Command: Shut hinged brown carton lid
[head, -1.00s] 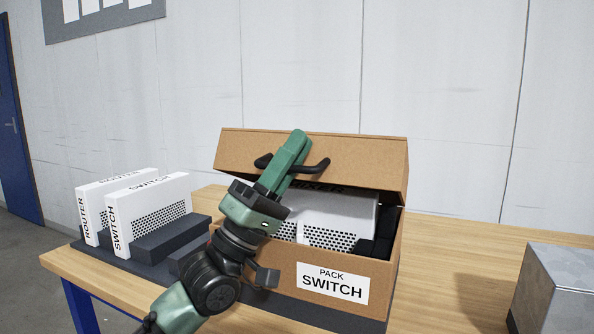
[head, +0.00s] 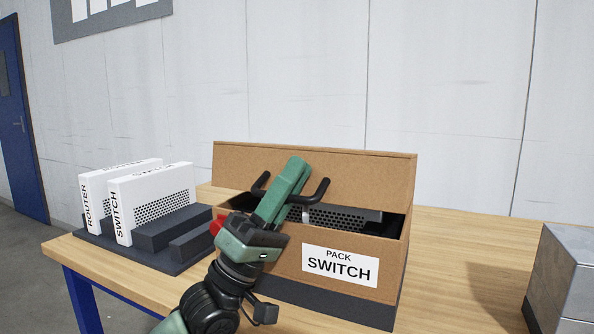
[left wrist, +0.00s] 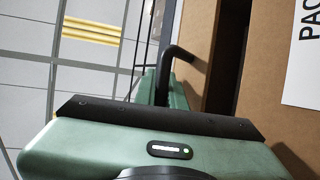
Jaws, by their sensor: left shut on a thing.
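The brown carton (head: 290,262) labelled PACK SWITCH stands on the table. A perforated device (head: 340,217) shows through the gap. My left gripper (head: 290,178) is shut on the black bar handle (head: 319,190) at the lid's front. In the left wrist view the handle (left wrist: 178,52) shows beside the brown board, with part of the label at right. My fingers hide the handle's middle. My right gripper is out of view.
White ROUTER (head: 91,200) and SWITCH (head: 122,212) boxes stand upright in a dark rack (head: 170,232) left of the carton. A grey metal box (head: 570,275) stands at the right. The wooden table (head: 455,250) is clear between it and the carton.

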